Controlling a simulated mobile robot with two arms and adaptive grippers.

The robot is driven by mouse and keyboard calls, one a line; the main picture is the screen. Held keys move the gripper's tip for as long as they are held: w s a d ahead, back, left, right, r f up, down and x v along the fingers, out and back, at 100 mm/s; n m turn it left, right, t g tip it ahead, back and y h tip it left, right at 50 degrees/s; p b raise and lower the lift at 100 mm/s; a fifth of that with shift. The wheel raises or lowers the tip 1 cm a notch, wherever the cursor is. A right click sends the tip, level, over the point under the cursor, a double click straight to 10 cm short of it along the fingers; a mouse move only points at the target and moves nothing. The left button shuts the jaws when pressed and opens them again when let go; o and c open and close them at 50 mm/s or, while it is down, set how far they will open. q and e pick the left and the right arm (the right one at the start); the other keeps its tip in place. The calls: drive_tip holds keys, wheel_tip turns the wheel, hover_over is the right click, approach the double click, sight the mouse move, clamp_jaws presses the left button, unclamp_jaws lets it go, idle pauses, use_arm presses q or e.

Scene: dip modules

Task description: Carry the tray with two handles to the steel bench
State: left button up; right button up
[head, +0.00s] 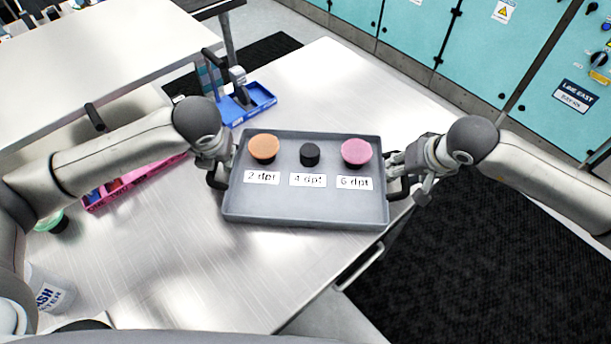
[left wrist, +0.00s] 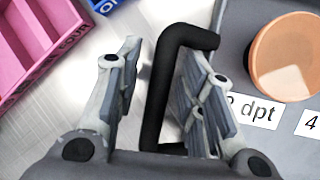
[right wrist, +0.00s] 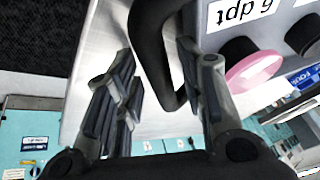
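The grey tray (head: 300,207) is over the brushed steel bench (head: 170,260), near its right edge; I cannot tell whether it touches the top. It looks level. It carries an orange-lidded pot (head: 264,147), a small black-capped one (head: 310,154) and a pink-lidded one (head: 356,152), behind labels 2, 4 and 6 dpt. My left gripper (head: 220,162) is at the left black handle; in the left wrist view the fingers stand apart on either side of that handle (left wrist: 158,95). My right gripper (head: 398,168) is at the right handle, its fingers apart around that handle (right wrist: 150,50).
A blue bin with a stand (head: 245,105) is behind the tray. A pink rack (head: 140,182) lies to the left, partly behind my left arm. A wash bottle (head: 52,292) is at front left. A white table (head: 100,45) stands at back left, teal cabinets (head: 480,50) at back right.

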use_arm(q)
drive_tip(key=shift+d, duration=0.1)
use_arm(e)
drive_tip(key=shift+a, duration=0.1)
use_arm(q)
drive_tip(key=v, duration=0.8)
use_arm(e)
drive_tip(key=v, duration=1.2)
